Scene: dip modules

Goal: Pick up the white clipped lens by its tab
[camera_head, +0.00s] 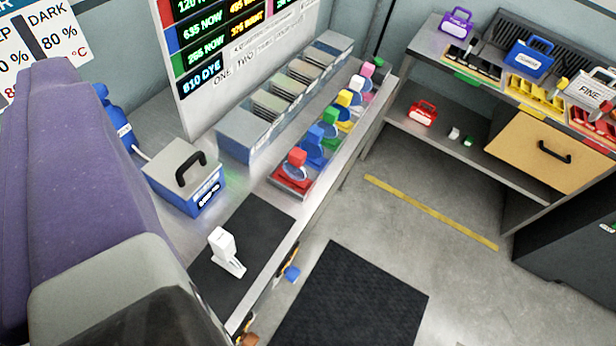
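A row of lenses with coloured block tabs stands in a long narrow rack on the bench, at the centre of the view. The white clipped lens (357,83) is toward the far end, between the yellow-tabbed lens (344,98) and the pink-tabbed lens (367,70). Its white tab points up; its disc is partly hidden by its neighbours. My purple and grey arm fills the left and lower left of the view. My gripper's fingers do not show, so whether they hold anything cannot be seen.
Nearer in the rack are green, blue and red-tabbed lenses (297,157). A grey divided box (236,138) runs behind it. A white upright piece (224,245) stands on a black mat (262,226). A blue-and-grey handled box (180,172) is left. Open floor lies right of the bench.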

